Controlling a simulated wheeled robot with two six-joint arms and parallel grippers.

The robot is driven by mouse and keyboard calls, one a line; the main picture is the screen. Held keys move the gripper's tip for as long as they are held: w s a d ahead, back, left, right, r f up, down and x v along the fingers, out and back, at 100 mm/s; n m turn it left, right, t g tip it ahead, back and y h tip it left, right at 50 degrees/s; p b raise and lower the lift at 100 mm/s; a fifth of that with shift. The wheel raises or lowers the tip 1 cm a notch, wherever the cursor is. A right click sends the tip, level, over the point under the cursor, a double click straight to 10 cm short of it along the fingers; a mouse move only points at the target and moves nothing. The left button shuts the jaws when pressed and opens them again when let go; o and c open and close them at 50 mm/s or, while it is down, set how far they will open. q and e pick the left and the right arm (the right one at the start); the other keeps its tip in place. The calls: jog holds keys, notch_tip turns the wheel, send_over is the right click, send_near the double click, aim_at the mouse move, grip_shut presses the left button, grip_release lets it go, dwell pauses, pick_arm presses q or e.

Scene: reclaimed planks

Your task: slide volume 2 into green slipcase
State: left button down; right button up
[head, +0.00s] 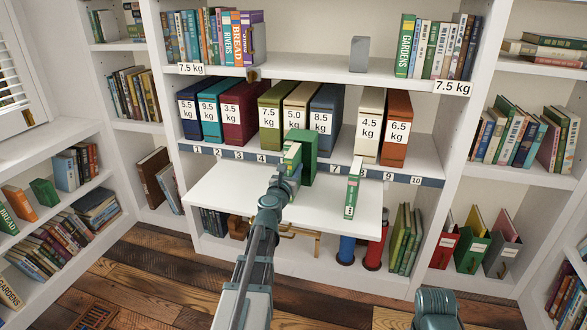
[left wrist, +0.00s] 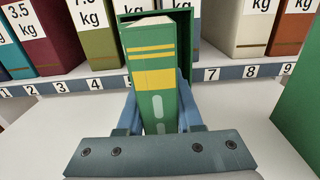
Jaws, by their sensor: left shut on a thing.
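A green book with yellow bands (left wrist: 152,62) stands upright between the fingers of my left gripper (left wrist: 158,108), spine towards the wrist camera. In the head view my left gripper (head: 288,176) is shut on this book (head: 291,158). The green slipcase (head: 308,160) stands upright on the white pull-out board, just beyond the book. In the left wrist view the slipcase (left wrist: 196,45) frames the book's far end, its dark opening showing above the book. How deep the book sits is hidden. My right gripper is not in view.
Another green volume (head: 353,194) stands on the white board (head: 225,197), right of the slipcase. Several weight-labelled binders (head: 327,115) stand on the shelf behind, above a numbered strip (head: 215,152). The board's left part is clear.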

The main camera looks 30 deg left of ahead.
pick_arm(q)
jog(key=shift+v, duration=1.4)
jog(key=shift+x, duration=1.8)
dwell(0.5)
jog(key=shift+c, duration=2.4)
grip_release()
